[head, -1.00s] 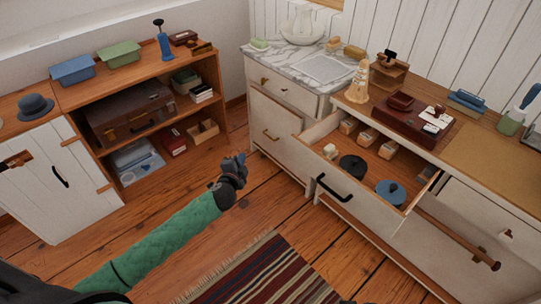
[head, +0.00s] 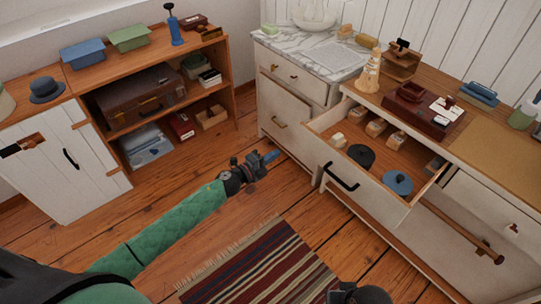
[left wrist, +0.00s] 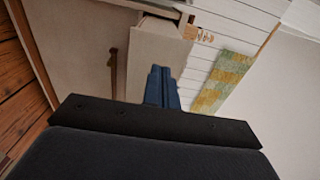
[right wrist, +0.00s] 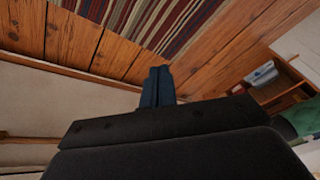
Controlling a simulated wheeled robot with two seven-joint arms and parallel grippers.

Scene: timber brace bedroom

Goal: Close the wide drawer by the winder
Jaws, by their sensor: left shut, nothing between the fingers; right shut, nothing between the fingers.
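The wide drawer (head: 372,197) stands pulled out from the white dresser, with a black bar handle (head: 341,178) on its front. Inside are a black round item (head: 361,156), a blue one (head: 397,182) and several small pale blocks. A small wooden stand (head: 400,62), perhaps the winder, is on the dresser top behind it. My left gripper (head: 272,156) is shut and empty, left of the drawer front and apart from it; its blue fingers show in the left wrist view (left wrist: 162,86). My right gripper's fingers are shut and empty in the right wrist view (right wrist: 158,86).
A marble-topped cabinet (head: 287,100) adjoins the dresser on the left. A wooden bar (head: 462,232) sticks out on the dresser front right of the drawer. An open shelf (head: 118,132) stands at left. A striped rug (head: 260,270) lies on otherwise clear floor.

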